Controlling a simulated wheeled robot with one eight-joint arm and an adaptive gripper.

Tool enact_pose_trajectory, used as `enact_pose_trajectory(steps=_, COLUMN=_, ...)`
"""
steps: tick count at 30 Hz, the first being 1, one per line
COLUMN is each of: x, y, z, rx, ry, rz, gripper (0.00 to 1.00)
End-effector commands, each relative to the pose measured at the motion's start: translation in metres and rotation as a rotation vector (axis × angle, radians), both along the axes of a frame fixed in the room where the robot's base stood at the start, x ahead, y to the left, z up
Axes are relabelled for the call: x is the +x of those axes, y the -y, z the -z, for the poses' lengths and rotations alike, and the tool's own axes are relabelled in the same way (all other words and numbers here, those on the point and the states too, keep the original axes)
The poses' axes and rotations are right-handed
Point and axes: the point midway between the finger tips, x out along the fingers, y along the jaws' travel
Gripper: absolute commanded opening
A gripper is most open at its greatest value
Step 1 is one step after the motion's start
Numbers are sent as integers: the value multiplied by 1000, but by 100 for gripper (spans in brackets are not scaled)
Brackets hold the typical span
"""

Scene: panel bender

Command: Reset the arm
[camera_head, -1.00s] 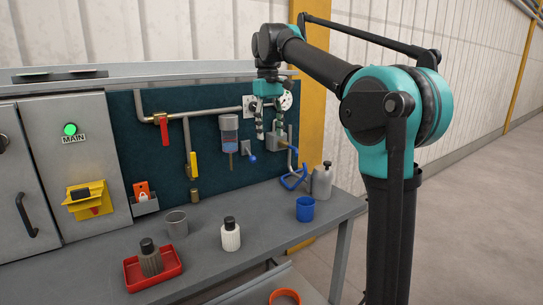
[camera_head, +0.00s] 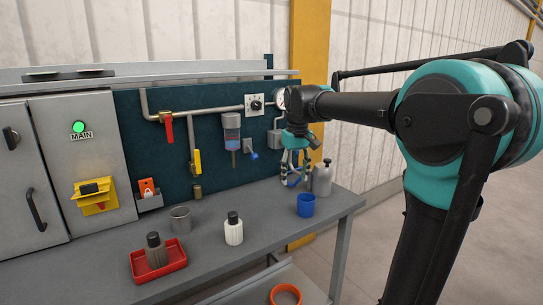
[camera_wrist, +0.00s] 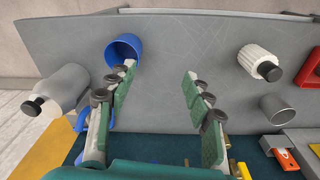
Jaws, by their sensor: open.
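My gripper (camera_head: 296,165) is open and empty in the head view. It hangs in front of the right end of the teal panel, above the back right part of the bench. In the wrist view my gripper (camera_wrist: 160,75) shows its two fingers spread wide with bare grey bench top between them. The left finger's tip overlaps the edge of the blue cup (camera_wrist: 122,50) in that view; I cannot tell whether they touch. In the head view the blue cup (camera_head: 306,205) stands below and right of my gripper. My arm reaches in from the right.
A grey bottle (camera_head: 322,178) stands behind the blue cup. A white bottle (camera_head: 233,229), a grey cup (camera_head: 180,220) and a red tray (camera_head: 175,262) holding a dark-capped bottle (camera_head: 156,250) are farther left. Pipes, valves and a dial (camera_head: 254,104) are on the panel (camera_head: 215,170).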

Motion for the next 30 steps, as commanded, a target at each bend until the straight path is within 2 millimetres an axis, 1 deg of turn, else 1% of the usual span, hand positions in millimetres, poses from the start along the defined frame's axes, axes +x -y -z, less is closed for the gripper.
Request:
enact_pose_trajectory(steps=1, x=-12, y=14, z=25, rx=7, ry=21, rz=33, gripper=51)
enact_pose_trajectory(steps=2, x=-19, y=22, z=39, rx=11, ry=34, rz=53, gripper=51)
enact_pose_trajectory(steps=3, x=-30, y=32, z=59, rx=18, ry=55, rz=80, gripper=51)
enact_pose_trajectory(steps=5, x=-47, y=46, z=88, rx=26, ry=84, rz=119, gripper=51)
enact_pose_trajectory(steps=6, x=-60, y=56, z=107, rx=32, ry=103, rz=147, gripper=51)
enact_pose_trajectory(steps=8, x=-82, y=69, z=135, rx=40, ry=132, rz=187, gripper=51)
enact_pose_trajectory(steps=9, x=-97, y=77, z=154, rx=45, ry=151, rz=212, gripper=51)
enact_pose_trajectory(steps=11, x=-120, y=88, z=180, rx=53, ry=179, rz=251, gripper=51)
enact_pose_trajectory(steps=12, x=-135, y=94, z=196, rx=57, ry=196, rz=272, gripper=51)
enact_pose_trajectory(steps=15, x=-169, y=106, z=228, rx=67, ry=234, rz=322, gripper=51)
enact_pose_trajectory(steps=18, x=-194, y=112, z=249, rx=73, ry=261, rz=354, gripper=51)
enact_pose_trajectory(steps=21, x=-207, y=115, z=260, rx=77, ry=274, rz=372, gripper=51)
enact_pose_trajectory(steps=24, x=-211, y=116, z=263, rx=78, ry=279, rz=378, gripper=51)
enact_pose_trajectory(steps=30, x=-211, y=116, z=263, rx=78, ry=279, rz=378, gripper=51)
